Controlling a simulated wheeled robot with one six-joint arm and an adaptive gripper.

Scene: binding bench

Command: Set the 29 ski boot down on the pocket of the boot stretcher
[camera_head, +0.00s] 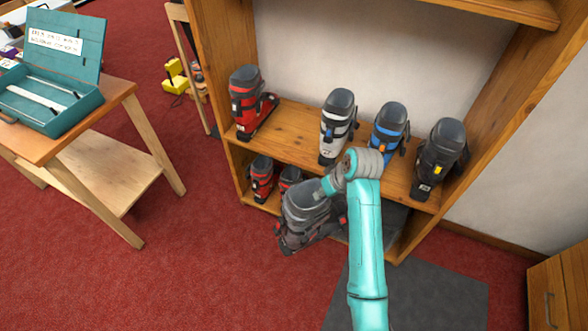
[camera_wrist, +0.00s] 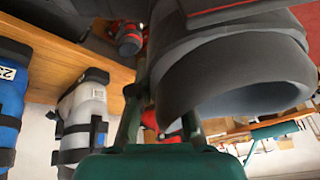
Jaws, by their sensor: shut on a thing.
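My gripper (camera_head: 326,188) is shut on the cuff of a dark grey ski boot (camera_head: 300,222) and holds it up in front of the shelf. In the wrist view the boot's dark cuff (camera_wrist: 235,75) and open top fill the upper right, beside my gripper's fingers (camera_wrist: 162,112). No size number can be read on the held boot, so I cannot tell that it is the 29. A boot stretcher with a pocket cannot be made out for sure in either view.
A wooden shelf unit (camera_head: 290,140) holds red, white, blue and black boots on its upper board, with red boots below. A workbench (camera_head: 110,98) with an open teal toolbox (camera_head: 48,100) stands left. A yellow object (camera_head: 177,80) lies behind. Red carpet (camera_head: 190,270) is clear.

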